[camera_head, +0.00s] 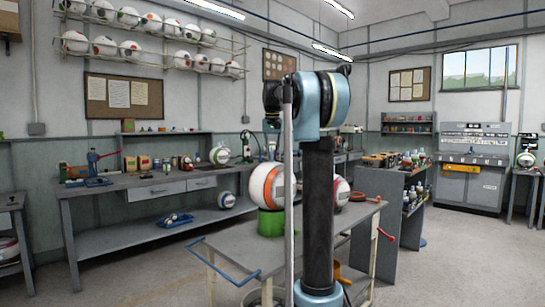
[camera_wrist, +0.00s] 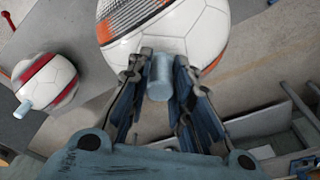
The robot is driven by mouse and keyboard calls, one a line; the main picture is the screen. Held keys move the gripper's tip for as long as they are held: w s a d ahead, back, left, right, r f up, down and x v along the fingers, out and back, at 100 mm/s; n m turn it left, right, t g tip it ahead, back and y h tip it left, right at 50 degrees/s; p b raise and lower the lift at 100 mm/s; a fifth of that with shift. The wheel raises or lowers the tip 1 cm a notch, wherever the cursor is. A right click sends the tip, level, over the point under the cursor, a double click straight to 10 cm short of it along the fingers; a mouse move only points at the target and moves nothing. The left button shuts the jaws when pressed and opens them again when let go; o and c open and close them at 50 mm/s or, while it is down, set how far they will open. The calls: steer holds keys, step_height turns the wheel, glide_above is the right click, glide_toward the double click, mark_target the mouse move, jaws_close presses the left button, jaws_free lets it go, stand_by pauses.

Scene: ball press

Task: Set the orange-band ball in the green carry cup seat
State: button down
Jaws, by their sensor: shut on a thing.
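The orange-band ball (camera_head: 264,186) is white with a broad orange stripe and appears directly over the green carry cup (camera_head: 270,223) on the cart in the head view. Its underside meets the cup's rim in the picture; I cannot tell whether it rests there or hangs just above. In the wrist view the ball (camera_wrist: 190,28) fills the top, with a grey-blue peg pointing toward me. My gripper (camera_wrist: 159,72) is shut on that peg. The cup does not show in the wrist view, and my arm hides the gripper in the head view.
A red-band ball (camera_head: 339,194) stands on the same cart, partly behind my arm; it also shows in the wrist view (camera_wrist: 53,82). The cart top (camera_head: 232,242) has bare room in front. A long workbench (camera_head: 122,188) stands behind.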

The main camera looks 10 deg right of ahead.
steer(key=shift+f, duration=0.3)
steer(key=c, duration=1.4)
jaws_free()
steer(key=shift+f, duration=0.1)
steer(key=shift+c, duration=0.2)
step_height(320, 180, up, 13)
steer(key=s, duration=0.1)
steer(key=shift+s+a, duration=0.15)
steer(key=shift+s, duration=0.2)
steer(key=shift+f, duration=0.15)
steer(key=s+f+n, duration=0.1)
steer(key=s+f, duration=2)
steer(key=f, duration=0.4)
steer(key=s+f+n, duration=0.1)
steer(key=s+f, duration=2)
steer(key=f, duration=0.3)
steer(key=shift+s+d+f+t, duration=0.25)
steer(key=shift+s+f+t, duration=0.05)
steer(key=shift+f, duration=0.1)
